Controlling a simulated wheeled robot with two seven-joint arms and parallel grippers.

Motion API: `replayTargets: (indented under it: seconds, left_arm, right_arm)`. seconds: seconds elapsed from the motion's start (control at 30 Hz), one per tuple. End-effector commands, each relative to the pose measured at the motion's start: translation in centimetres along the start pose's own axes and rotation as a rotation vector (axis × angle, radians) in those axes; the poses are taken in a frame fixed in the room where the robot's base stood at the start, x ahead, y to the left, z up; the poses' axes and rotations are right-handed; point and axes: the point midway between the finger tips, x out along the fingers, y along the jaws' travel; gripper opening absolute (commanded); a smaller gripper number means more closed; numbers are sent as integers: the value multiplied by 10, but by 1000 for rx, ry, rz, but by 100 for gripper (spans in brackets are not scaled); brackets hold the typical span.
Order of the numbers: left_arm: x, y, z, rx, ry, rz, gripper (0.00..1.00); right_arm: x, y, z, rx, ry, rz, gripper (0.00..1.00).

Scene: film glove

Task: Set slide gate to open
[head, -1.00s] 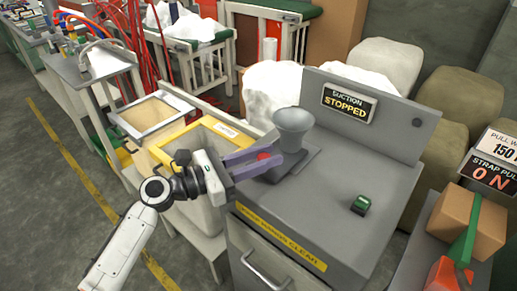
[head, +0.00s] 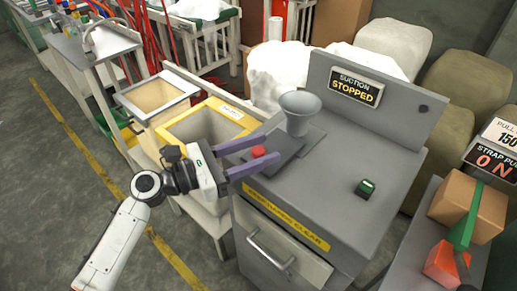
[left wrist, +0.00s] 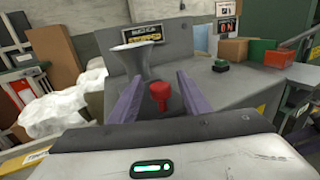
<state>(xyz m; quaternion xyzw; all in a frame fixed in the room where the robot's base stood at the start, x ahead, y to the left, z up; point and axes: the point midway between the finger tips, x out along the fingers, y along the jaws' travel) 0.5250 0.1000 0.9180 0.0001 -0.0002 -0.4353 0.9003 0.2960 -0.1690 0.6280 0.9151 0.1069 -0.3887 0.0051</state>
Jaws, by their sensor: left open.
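The slide gate shows as a red knob (head: 258,152) at the near left end of a dark flat plate (head: 284,148), below and left of a grey funnel (head: 300,112). My left gripper (head: 270,147) is open, with its two purple fingers on either side of the knob. In the left wrist view the red knob (left wrist: 160,92) stands between the fingers, with visible gaps to both. The funnel (left wrist: 136,62) is behind it. How far the plate is drawn out cannot be told exactly. My right gripper is not in view.
A sign reading SUCTION STOPPED (head: 357,87) is on the cabinet's back panel. A green button (head: 365,188) sits on the clear right part of the cabinet top. A yellow-rimmed bin (head: 236,114) stands left of the cabinet. A drawer handle (head: 270,252) sticks out in front.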

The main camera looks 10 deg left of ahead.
Motion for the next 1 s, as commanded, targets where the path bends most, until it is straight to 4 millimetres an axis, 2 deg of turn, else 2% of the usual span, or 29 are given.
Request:
replayTargets:
  seconds: [0.17, 0.4, 0.6, 0.73, 1.0]
  left_arm:
    - [-13, 1, -2, 0, 2, 2, 43]
    - [-59, 0, -3, -1, 4, 1, 43]
    - [-91, 0, -2, 0, 3, 0, 43]
    - [-101, 0, -1, 0, 1, 0, 43]
    - [-103, 0, 0, 0, 0, -1, 43]
  right_arm:
    - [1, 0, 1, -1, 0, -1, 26]
    - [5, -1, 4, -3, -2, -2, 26]
    - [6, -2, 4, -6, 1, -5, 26]
    - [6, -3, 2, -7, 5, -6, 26]
    - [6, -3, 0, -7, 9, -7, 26]
